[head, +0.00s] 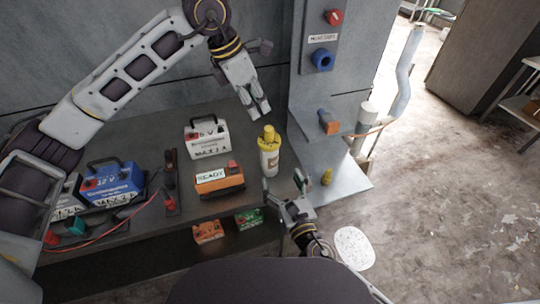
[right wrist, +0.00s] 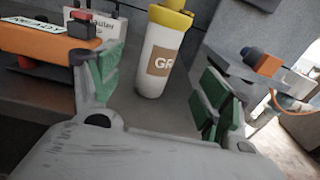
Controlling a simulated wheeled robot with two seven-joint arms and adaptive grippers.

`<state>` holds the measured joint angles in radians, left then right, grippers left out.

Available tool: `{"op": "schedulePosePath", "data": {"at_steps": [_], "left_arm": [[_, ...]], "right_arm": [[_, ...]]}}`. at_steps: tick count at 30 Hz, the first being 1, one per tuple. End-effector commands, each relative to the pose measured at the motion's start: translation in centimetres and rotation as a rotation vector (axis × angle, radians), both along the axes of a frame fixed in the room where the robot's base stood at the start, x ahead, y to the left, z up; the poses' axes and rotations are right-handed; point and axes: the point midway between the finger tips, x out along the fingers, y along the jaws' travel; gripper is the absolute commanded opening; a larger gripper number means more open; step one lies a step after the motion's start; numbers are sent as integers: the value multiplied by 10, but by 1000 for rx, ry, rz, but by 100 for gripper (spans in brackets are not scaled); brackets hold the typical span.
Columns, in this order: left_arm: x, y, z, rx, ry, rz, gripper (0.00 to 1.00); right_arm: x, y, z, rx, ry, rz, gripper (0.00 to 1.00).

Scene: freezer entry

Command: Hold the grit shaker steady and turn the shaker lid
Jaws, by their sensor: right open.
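The grit shaker (head: 269,160) is a white bottle with a brown label, standing upright near the table's right edge. Its yellow shaker lid (head: 269,136) is on top. In the right wrist view the shaker (right wrist: 153,65) stands beyond and between the open fingers, and the lid (right wrist: 171,18) is cut by the top edge. My right gripper (head: 291,193) is open and empty, in front of the shaker and apart from it. My left gripper (head: 260,111) points down, above and slightly left of the lid, clear of it. Its finger gap is too small to judge.
An orange READY box (head: 220,184) and a white battery case (head: 206,141) stand left of the shaker; a blue 12 V battery (head: 112,183) is farther left. A grey panel with a metal shelf (head: 345,186) is at right. The floor beyond is open.

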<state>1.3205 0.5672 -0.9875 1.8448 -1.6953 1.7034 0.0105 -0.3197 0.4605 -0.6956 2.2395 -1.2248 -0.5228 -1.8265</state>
Motion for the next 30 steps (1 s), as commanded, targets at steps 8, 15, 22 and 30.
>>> {"op": "schedulePosePath", "data": {"at_steps": [8,15,22,30], "left_arm": [[0,0,0,0,0,0,36],[0,0,0,0,0,0,36],[0,0,0,0,0,0,36],[0,0,0,0,0,0,36]], "right_arm": [[22,7,0,1,-2,0,78],[41,13,1,2,-2,0,78],[60,19,1,1,-2,0,78],[83,27,1,1,-2,0,78]]}}
